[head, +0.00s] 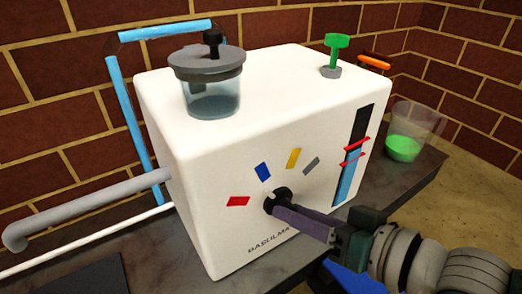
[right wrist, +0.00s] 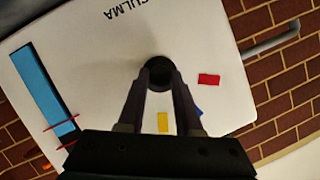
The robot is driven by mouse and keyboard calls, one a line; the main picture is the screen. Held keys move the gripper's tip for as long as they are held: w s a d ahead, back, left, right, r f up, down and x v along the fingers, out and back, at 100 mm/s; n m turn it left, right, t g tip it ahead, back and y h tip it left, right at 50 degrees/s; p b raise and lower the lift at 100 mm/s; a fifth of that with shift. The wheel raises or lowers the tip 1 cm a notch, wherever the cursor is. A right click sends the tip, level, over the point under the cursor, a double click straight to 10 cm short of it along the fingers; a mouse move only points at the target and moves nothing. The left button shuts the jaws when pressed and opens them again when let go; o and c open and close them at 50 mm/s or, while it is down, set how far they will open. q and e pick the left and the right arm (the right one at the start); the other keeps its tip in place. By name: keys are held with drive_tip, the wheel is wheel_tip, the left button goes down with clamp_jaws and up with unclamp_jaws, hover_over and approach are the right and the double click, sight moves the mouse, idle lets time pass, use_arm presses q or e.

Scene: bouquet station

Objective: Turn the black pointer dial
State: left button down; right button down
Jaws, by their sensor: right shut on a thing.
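The black pointer dial (head: 278,199) is on the front face of a white machine (head: 255,165). Red, blue, yellow and grey marks sit in an arc above it. My right gripper (head: 287,207) reaches in from the lower right and is shut on the dial. In the right wrist view the two fingers close around the dial (right wrist: 158,66), and the view is turned, with the lettering upside down. The fingers hide part of the dial, so I cannot tell which mark its pointer faces. My left gripper is not in view.
A lidded clear jar (head: 211,100) and a green valve handle (head: 336,44) stand on top of the machine. A cup of green liquid (head: 405,145) stands to the right. A grey pipe (head: 90,203) sticks out left. A brick wall is behind.

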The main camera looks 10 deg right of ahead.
drive_tip(key=shift+d+f+m+y+b, duration=0.1)
drive_tip(key=shift+f+m+y+b, duration=0.05)
drive_tip(key=shift+m+y+b, duration=0.5)
drive_tip(key=c, duration=0.6)
unclamp_jaws()
drive_tip(key=p+v, duration=0.6)
drive_tip(key=v, duration=0.4)
